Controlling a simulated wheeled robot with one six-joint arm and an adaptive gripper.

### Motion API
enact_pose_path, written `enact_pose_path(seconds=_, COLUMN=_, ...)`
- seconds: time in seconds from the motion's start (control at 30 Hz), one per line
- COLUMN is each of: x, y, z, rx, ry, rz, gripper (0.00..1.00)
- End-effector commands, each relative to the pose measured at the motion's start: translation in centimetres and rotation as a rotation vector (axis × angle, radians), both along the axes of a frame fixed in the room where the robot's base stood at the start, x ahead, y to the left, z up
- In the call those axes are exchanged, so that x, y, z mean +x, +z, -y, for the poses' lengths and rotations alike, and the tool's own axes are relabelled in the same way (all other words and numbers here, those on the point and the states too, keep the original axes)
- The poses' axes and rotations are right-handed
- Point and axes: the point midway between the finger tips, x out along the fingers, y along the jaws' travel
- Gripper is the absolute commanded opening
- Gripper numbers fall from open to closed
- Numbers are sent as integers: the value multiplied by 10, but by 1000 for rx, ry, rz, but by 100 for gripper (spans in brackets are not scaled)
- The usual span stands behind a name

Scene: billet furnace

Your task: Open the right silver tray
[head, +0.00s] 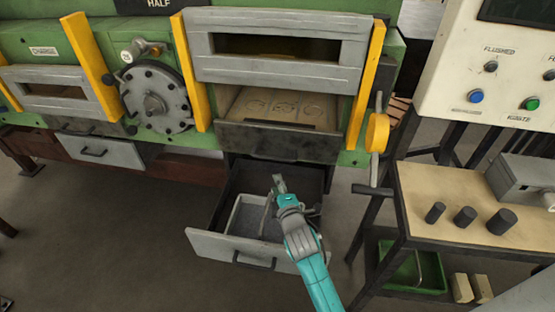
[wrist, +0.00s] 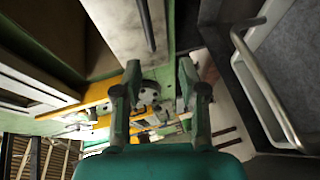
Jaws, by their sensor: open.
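The right silver tray is a drawer with a pale grey front (head: 215,245) and a dark handle (head: 254,261), below the large furnace opening. It is pulled out, showing its dark interior. A smaller grey bin (head: 240,216) with a raised rim sits inside; a grey bin rim with a bar also shows at the right of the wrist view (wrist: 283,112). My gripper (head: 279,184) is above the drawer's interior, behind its front panel, and partly hides the bin. In the wrist view my gripper (wrist: 158,78) has its fingers apart with nothing held between them.
A left silver drawer (head: 120,153) is closed beneath the dial. A yellow-handled lever (head: 377,133) stands right of the furnace opening. A wooden-topped bench (head: 440,225) with several dark cylinders is close on the right. The floor (head: 110,235) at front left is clear.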

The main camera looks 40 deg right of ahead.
Motion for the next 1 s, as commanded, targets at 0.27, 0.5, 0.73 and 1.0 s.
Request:
enact_pose_path(seconds=0.27, x=28, y=13, z=22, rx=-76, ry=-28, rz=-29, gripper=41)
enact_pose_path(seconds=0.5, x=54, y=9, z=32, rx=-76, ry=-29, rz=-28, gripper=41)
enact_pose_path(seconds=0.73, x=91, y=0, z=47, rx=-75, ry=-29, rz=-29, gripper=41)
enact_pose_path(seconds=1.0, x=118, y=-6, z=58, rx=-75, ry=-28, rz=-29, gripper=41)
